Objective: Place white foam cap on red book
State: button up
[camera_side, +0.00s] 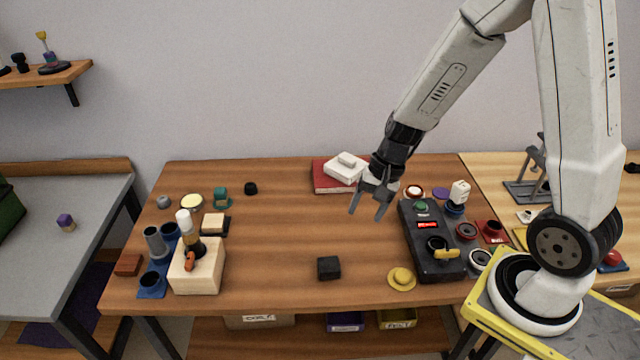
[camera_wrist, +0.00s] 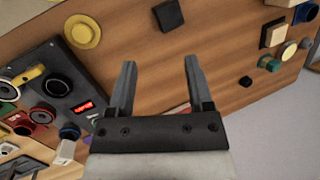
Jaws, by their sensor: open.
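The white foam cap (camera_side: 346,167), a flat white block with a smaller raised block on top, appears to lie on the red book (camera_side: 320,181) at the back of the wooden table in the side view. The book's left part shows beside and below the cap; its right end is partly hidden by my wrist. My gripper (camera_side: 366,210) is open and empty, pointing down just to the front right of the book and apart from the cap. In the wrist view, nothing is between the fingers of my gripper (camera_wrist: 160,65). A small red patch shows behind its palm; the cap is not visible there.
A black control box (camera_side: 432,240) with a red display stands to the right of my gripper. A yellow domed disc (camera_side: 401,279) and a black cube (camera_side: 329,268) lie nearer the front. A wooden block (camera_side: 198,267) and several small parts fill the left. The table's middle is clear.

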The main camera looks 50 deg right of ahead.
jog(key=s+a+r+n+t+h, duration=0.1)
jog(key=s+r+n+h, duration=0.3)
jog(key=n, duration=0.7)
jog(key=shift+a, duration=0.45)
